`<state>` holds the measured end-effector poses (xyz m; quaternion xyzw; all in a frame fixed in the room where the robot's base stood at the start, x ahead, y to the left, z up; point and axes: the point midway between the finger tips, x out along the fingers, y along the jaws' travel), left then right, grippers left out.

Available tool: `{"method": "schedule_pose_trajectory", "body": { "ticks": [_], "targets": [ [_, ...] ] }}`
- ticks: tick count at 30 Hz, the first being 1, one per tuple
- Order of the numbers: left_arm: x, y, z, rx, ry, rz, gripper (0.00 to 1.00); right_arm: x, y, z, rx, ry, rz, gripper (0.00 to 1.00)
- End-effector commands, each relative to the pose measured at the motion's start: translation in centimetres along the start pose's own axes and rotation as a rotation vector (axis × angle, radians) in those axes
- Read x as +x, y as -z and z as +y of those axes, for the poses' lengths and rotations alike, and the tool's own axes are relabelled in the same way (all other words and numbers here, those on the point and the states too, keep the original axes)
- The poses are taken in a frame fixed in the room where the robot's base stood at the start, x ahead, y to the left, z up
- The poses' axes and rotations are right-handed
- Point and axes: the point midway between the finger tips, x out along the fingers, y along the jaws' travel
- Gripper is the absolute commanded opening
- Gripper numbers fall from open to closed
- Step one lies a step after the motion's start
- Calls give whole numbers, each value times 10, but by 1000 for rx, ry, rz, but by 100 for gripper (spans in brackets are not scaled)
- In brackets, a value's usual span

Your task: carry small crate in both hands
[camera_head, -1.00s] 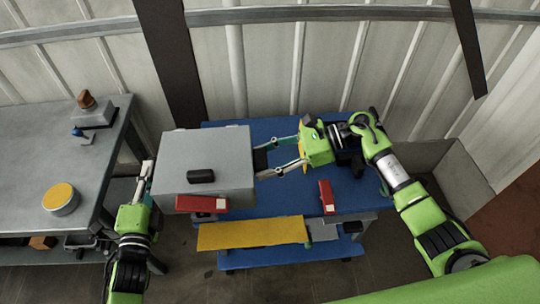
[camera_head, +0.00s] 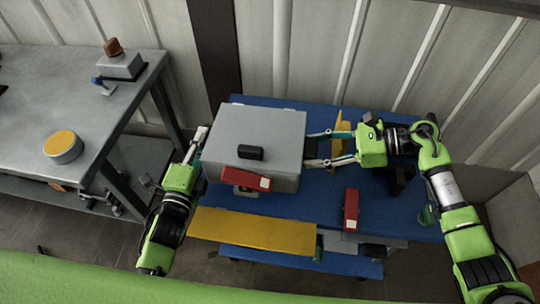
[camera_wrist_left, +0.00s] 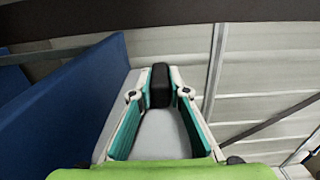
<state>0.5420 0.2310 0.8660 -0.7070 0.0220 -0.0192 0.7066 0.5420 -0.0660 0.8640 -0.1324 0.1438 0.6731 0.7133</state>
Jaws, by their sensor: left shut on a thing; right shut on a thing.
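The small crate (camera_head: 255,133) is a grey box with a black handle on its near top edge, in the head view. It appears over the left part of the blue bench (camera_head: 290,203); whether it touches the bench I cannot tell. My left gripper (camera_head: 203,142) is shut at its left side. In the left wrist view the left fingers (camera_wrist_left: 160,88) close on a black grip, with a pale grey surface (camera_wrist_left: 165,135) beneath. My right gripper (camera_head: 311,149) is shut at the crate's right side, where the contact is partly hidden.
A red block (camera_head: 245,180) overlaps the crate's front; another (camera_head: 351,209) lies to the right. A yellow board (camera_head: 250,232) lies in front. A grey table (camera_head: 80,100) with a yellow-topped round part (camera_head: 62,147) stands left. A corrugated wall is behind the bench.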

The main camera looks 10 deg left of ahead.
Motion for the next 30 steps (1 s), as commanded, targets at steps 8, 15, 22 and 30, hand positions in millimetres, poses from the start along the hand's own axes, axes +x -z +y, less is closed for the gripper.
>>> {"method": "schedule_pose_trajectory", "body": {
  "ticks": [8, 15, 22, 30],
  "targets": [
    [1, 0, 6, 1, 9, 1, 0, 3, 6, -1, -4, 2, -6, 3],
    [1, 0, 6, 1, 9, 1, 0, 3, 6, -1, -3, 2, -6, 3],
    [1, 0, 10, 1, 9, 1, 0, 4, 9, -1, -3, 2, -6, 3],
    [1, 0, 20, 1, 8, 1, 0, 8, 19, -1, -3, 2, -6, 3]
  ]
}}
